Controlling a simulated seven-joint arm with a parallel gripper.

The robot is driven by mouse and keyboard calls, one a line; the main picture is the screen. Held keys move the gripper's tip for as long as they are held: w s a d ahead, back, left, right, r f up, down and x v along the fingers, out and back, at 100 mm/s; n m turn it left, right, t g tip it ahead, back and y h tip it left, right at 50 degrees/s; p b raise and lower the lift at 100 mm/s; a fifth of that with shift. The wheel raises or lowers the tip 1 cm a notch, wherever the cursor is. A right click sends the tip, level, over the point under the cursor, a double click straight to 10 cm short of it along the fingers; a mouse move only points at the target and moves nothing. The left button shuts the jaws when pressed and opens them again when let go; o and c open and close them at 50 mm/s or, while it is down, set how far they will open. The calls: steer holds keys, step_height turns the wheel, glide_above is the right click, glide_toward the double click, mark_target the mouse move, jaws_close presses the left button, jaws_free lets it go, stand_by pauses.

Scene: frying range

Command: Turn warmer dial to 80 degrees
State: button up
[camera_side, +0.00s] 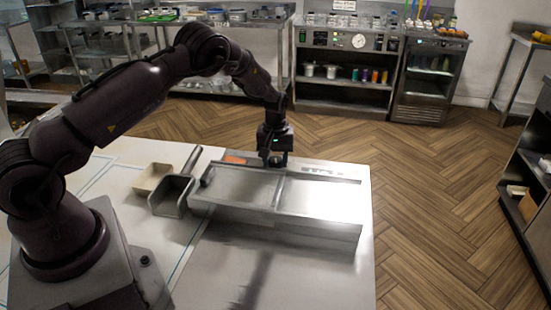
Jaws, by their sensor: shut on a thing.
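The warmer (318,201) is a long, low, steel unit with two flat sections on top, standing on the pale work table (160,238). I cannot read any temperature mark or dial angle from this view. A dark round knob-like part (207,176) shows at the warmer's left end, apart from my gripper.
A dark metal scoop (171,196) with a handle and a cream tray (151,178) lie left of the warmer. An orange item (234,158) is by its far left edge. The table's front area is clear. Shelves and a steel cabinet (430,85) stand far back.

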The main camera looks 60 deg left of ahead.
mark_target(276, 159)
steer(key=shift+m, duration=1.6)
steer(key=o, duration=0.9)
step_height(276, 159, up, 13)
steer(key=shift+r, duration=0.1)
